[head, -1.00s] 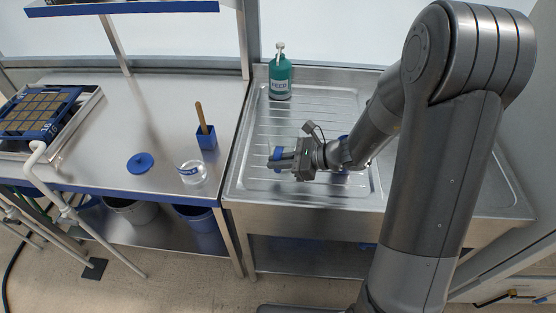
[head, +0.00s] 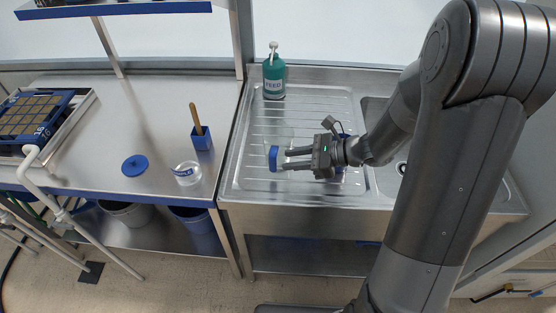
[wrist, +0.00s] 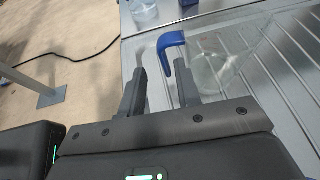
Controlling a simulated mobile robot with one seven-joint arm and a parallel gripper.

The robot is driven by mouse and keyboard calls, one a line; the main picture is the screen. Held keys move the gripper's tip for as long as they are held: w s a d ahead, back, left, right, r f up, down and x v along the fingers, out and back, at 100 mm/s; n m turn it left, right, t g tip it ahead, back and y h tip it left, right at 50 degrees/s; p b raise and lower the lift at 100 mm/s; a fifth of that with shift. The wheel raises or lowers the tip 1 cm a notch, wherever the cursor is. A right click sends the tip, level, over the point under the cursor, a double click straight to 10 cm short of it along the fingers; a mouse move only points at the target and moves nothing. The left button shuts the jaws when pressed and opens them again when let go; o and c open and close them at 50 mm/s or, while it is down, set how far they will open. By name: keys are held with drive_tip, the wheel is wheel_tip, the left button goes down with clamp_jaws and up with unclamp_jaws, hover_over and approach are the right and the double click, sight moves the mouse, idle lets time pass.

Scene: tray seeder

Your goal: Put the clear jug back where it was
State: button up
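The clear jug has a blue handle (head: 273,158) and stands on the ribbed drainboard, near its left front. Its transparent body is faint in the head view and shows behind the handle in the wrist view (wrist: 215,66). My gripper (head: 286,160) is open, with its two fingers apart and pointing left at the handle. In the wrist view the blue handle (wrist: 172,42) is at the fingertips, nearer the right finger. I cannot tell whether a finger still touches it.
A green feed bottle (head: 273,76) stands at the back of the drainboard. On the left bench are a clear pot (head: 187,173), a blue holder (head: 202,138) with a wooden-handled tool, a blue disc (head: 135,165) and a seed tray (head: 32,115). A sink basin lies right of the drainboard.

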drive_tip(key=s+d+r+n+t+h, duration=0.4)
drive_tip(key=s+d+r+n+h, duration=0.9)
drive_tip(key=s+r+n, duration=0.3)
drive_tip(key=s+d+n, duration=0.1)
drive_tip(key=n, duration=0.1)
drive_tip(key=shift+d+r+n, duration=0.2)
drive_tip(key=shift+r+n, duration=0.15)
drive_tip(key=shift+n, duration=0.05)
